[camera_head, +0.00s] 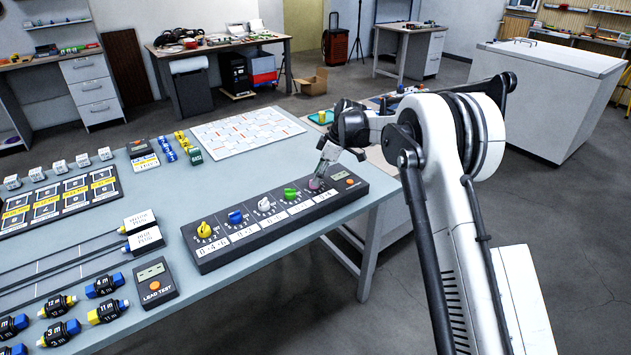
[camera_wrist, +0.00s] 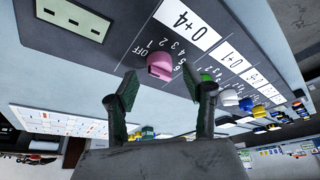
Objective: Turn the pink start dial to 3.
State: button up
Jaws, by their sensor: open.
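The pink start dial (camera_wrist: 160,66) sits on the dark control panel (camera_wrist: 118,64), with marks OFF and numbers around it and a label "0+4" beside it. I cannot tell for sure which mark it points to. In the head view the pink dial (camera_head: 315,185) is at the panel's right part, partly hidden by my gripper (camera_head: 322,172). In the wrist view my gripper (camera_wrist: 160,82) is open, its two fingers apart, with the dial just beyond and between the fingertips. I see no clear contact.
A green dial (camera_head: 290,192), a white dial (camera_head: 264,204), a blue dial (camera_head: 235,217) and a yellow dial (camera_head: 204,230) stand in a row left of the pink one. An orange button (camera_head: 350,182) lies to its right. A load-test box (camera_head: 154,284) is in front.

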jog(key=shift+x, duration=1.3)
jog(key=c, duration=1.1)
